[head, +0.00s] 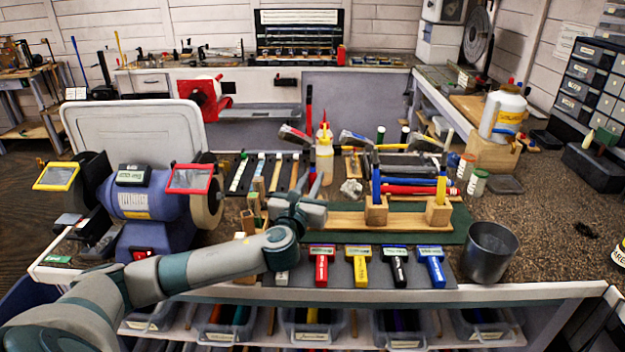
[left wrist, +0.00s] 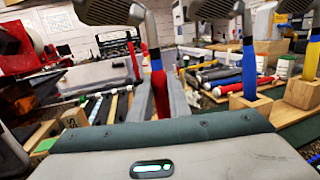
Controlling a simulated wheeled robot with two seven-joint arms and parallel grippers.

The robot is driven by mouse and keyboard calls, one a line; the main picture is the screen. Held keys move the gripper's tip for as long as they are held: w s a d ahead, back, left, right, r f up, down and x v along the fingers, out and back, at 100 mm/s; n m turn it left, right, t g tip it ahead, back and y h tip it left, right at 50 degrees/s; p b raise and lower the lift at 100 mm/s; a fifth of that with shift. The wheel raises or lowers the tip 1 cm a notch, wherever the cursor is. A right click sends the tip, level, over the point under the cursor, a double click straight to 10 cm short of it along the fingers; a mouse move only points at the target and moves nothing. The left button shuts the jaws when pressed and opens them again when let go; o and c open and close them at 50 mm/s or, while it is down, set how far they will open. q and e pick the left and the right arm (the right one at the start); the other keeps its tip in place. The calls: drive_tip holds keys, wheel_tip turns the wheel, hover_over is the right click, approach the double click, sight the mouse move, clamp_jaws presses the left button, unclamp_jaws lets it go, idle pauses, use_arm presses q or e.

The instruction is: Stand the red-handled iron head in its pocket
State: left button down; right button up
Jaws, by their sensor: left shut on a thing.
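My left gripper (head: 316,184) is shut on the red-handled iron head, at its red handle (left wrist: 160,93), between the two grey fingers (left wrist: 162,100). The grey iron head (head: 295,135) is up and to the left of the fingers, with the handle roughly upright. My gripper and wrist cover the left end of the rack, so a pocket there is hidden. My right gripper is not in view.
A glue bottle (head: 324,160) stands just behind my gripper. A bench grinder (head: 150,200) is at the left, and a grey metal cup (head: 488,252) at the right. Red, yellow, black and blue grips (head: 361,268) lie along the front mat.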

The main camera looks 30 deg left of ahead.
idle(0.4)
use_arm(q)
drive_tip(key=c, duration=1.6)
unclamp_jaws()
